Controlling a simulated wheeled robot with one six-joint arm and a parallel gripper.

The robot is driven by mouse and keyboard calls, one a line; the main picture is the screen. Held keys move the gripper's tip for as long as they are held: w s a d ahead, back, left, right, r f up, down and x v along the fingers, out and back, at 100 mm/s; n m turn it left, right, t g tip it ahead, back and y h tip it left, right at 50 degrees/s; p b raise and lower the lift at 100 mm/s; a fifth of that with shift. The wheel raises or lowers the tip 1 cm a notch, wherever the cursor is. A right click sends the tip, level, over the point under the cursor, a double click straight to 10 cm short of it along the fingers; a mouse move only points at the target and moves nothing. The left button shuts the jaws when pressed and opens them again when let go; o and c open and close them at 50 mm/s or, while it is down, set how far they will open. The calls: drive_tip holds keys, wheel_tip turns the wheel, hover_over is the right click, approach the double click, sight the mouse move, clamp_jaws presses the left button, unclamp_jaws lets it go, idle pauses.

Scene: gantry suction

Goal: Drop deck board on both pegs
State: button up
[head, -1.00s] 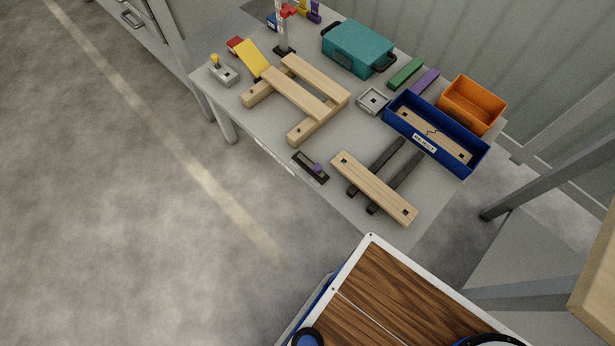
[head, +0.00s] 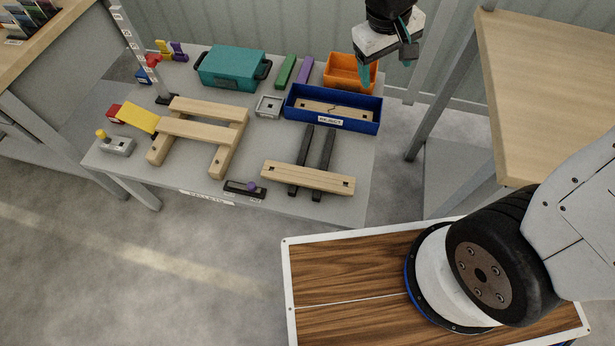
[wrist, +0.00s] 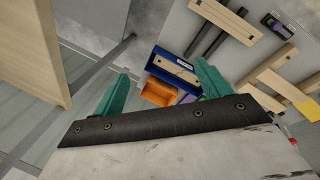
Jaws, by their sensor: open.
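A pale deck board (head: 308,177) with a dark hole near each end lies across two black rails (head: 326,150) at the table's front right. It also shows in the wrist view (wrist: 228,20). To its left stands a wooden frame of two rails, the right one (head: 229,155) and the left one (head: 160,148), with two boards across them, one at the back (head: 208,110) and one in front (head: 190,129). I cannot make out pegs clearly. My gripper (head: 387,66) is open and empty, high near the orange bin, with its teal fingers (wrist: 162,80) apart.
A blue bin (head: 350,123) labelled reject holds a cracked board (head: 335,108). Beside it are an orange bin (head: 342,72), a grey square tray (head: 268,106) and a teal case (head: 232,68). A dark block with a purple knob (head: 245,188) lies at the front edge. A wooden tabletop (head: 545,90) stands right.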

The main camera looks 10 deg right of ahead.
drive_tip(key=w+a+f+n, duration=0.25)
drive_tip(key=a+f, duration=0.25)
drive_tip(key=f, duration=0.3)
drive_tip(key=n, duration=0.4)
hover_over(307, 176)
drive_tip(key=a, duration=0.1)
drive_tip(key=shift+g+y, duration=0.3)
drive_tip(key=f, duration=2.7)
drive_tip(key=shift+s+f, duration=0.3)
drive_tip(key=shift+s, duration=0.05)
drive_tip(key=f, duration=0.3)
drive_tip(key=d+f, duration=0.1)
drive_tip(key=f, duration=0.1)
drive_tip(key=shift+w+f, duration=0.25)
drive_tip(key=c, duration=0.9)
